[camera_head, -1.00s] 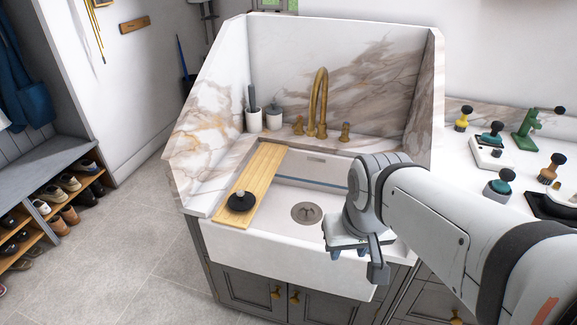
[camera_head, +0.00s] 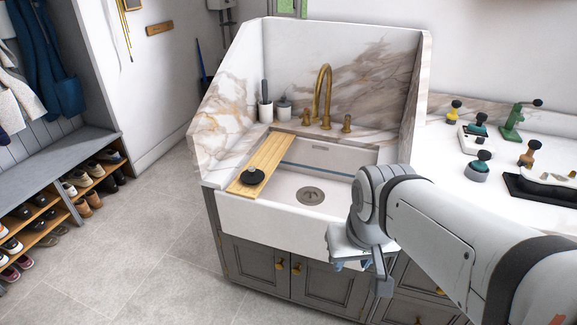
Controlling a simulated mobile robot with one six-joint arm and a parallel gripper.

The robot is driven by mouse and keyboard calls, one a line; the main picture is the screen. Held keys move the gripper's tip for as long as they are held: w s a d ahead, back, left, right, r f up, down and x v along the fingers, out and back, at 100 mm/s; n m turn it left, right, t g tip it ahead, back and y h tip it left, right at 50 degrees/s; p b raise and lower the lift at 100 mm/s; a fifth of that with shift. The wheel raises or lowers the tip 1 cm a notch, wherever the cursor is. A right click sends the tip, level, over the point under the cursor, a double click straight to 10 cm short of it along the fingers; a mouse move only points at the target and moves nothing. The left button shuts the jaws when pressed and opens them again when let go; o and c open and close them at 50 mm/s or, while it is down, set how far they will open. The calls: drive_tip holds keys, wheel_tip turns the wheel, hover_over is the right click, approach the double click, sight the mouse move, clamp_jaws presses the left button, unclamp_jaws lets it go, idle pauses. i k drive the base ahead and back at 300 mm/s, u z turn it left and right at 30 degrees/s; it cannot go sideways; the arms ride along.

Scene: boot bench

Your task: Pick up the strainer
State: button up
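A small round dark piece with a raised knob (camera_head: 252,175) sits on the front end of the wooden board at the sink's left; it looks like the strainer, though I cannot be sure. A round metal drain (camera_head: 311,196) shows in the floor of the white sink. My gripper (camera_head: 362,266) points down in front of the sink's right front corner, to the right of and apart from both. It is seen from behind, its fingers are small and partly hidden by the hand, and nothing is visibly held.
The wooden board (camera_head: 273,152) spans the sink's left side. A brass faucet (camera_head: 322,95) and marble walls stand behind. Two small containers (camera_head: 284,108) stand at the back left. Several knobbed tools and a black tray (camera_head: 540,193) are on the right counter. A shoe bench (camera_head: 60,170) is at far left.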

sight(310, 195)
drive_tip(key=u, duration=0.2)
drive_tip(key=k, duration=0.25)
drive_tip(key=z, duration=0.3)
drive_tip(key=i, duration=1.3)
